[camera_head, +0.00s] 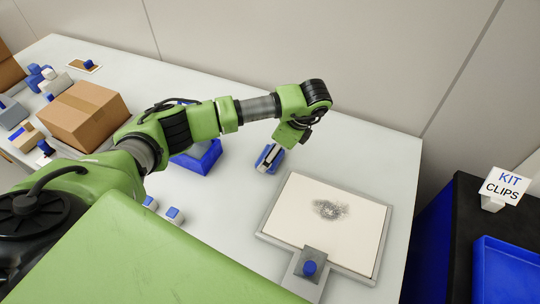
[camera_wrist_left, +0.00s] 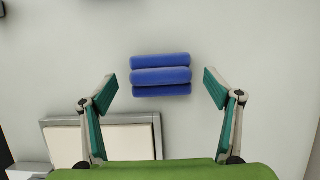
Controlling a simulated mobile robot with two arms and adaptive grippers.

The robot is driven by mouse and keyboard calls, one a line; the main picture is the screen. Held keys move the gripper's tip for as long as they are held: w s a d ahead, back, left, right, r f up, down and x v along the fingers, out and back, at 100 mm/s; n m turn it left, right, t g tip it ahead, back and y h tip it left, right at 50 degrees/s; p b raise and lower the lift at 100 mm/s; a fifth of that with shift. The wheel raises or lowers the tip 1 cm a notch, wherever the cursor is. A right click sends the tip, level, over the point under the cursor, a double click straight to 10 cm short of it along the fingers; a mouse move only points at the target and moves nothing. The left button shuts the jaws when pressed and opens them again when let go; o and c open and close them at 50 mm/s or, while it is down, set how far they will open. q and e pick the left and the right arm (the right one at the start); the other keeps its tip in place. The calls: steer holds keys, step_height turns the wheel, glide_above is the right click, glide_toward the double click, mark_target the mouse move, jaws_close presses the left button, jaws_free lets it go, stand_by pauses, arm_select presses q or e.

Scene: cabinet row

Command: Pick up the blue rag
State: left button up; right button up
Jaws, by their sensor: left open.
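The blue rag (camera_wrist_left: 160,76) lies folded in several thick layers on the pale table, in the upper middle of the left wrist view. My left gripper (camera_wrist_left: 160,82) is open, with one finger on each side of the rag and a gap on both sides. In the head view my left arm reaches across the table and the gripper (camera_head: 270,156) points down over a small blue patch, which its fingers partly cover. Whether the fingertips are at the rag's height I cannot tell. My right gripper is not in view.
A framed white board (camera_head: 365,216) with a dark smudge lies right of the gripper. A blue bin (camera_head: 201,158) stands behind my arm, and a cardboard box (camera_head: 83,114) at left. A black stand (camera_head: 462,230) with a clips sign (camera_head: 505,186) is at right. The table's back right is clear.

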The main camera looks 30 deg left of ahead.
arm_select(q)
steer(key=shift+x, duration=1.25)
steer(key=c, duration=1.1)
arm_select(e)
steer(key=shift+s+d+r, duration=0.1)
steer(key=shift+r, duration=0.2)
arm_select(q)
steer(key=shift+r, duration=0.15)
